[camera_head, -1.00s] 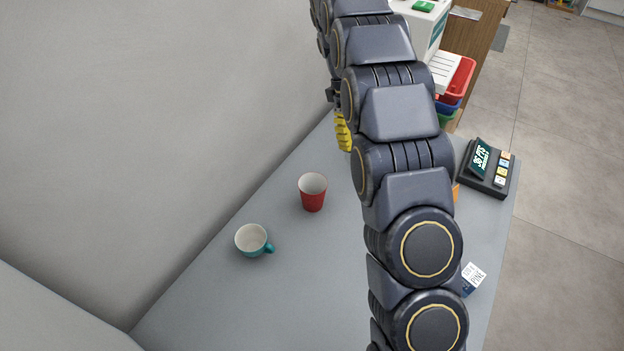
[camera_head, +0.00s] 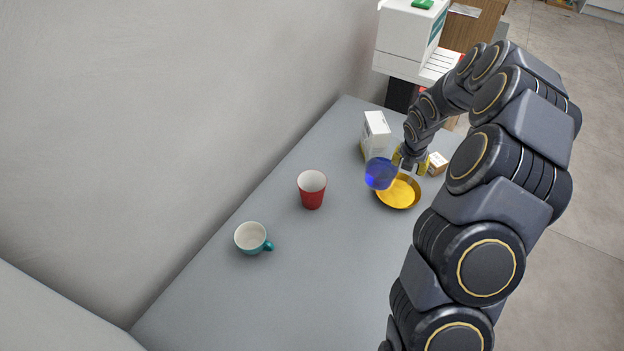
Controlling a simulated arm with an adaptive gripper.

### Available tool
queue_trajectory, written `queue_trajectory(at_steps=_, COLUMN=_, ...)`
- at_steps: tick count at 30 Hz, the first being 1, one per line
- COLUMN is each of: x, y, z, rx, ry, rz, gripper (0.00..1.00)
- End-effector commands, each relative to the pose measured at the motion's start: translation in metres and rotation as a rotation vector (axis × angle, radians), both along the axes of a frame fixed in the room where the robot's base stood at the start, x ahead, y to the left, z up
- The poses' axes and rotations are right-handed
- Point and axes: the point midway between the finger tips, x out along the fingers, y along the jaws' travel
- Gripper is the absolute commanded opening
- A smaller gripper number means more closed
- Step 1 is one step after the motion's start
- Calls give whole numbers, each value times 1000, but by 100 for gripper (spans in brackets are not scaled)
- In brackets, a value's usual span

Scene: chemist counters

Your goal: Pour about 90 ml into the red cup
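The red cup (camera_head: 312,190) stands upright on the grey counter, left of my gripper, with its pale inside showing and apart from everything else. My gripper (camera_head: 403,163), with yellow fingers, is at a clear vessel with blue liquid (camera_head: 380,174). The vessel appears held at the fingers, over the far-left part of a yellow dish (camera_head: 398,193). The fingertips are small and partly hidden, so their exact grip on the vessel is hard to see. I cannot tell how far the vessel is raised.
A teal cup (camera_head: 252,238) stands left of and nearer than the red cup. A white box (camera_head: 376,130) stands behind the vessel. A small cardboard box (camera_head: 437,163) lies right of the gripper. The grey counter (camera_head: 290,295) is clear in front; a wall borders its left.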

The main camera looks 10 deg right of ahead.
Motion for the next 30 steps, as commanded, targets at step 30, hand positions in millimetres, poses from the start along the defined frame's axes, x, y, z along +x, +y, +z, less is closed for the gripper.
queue_trajectory(at_steps=30, x=11, y=9, z=-19, rx=-8, ry=5, rz=478, gripper=10)
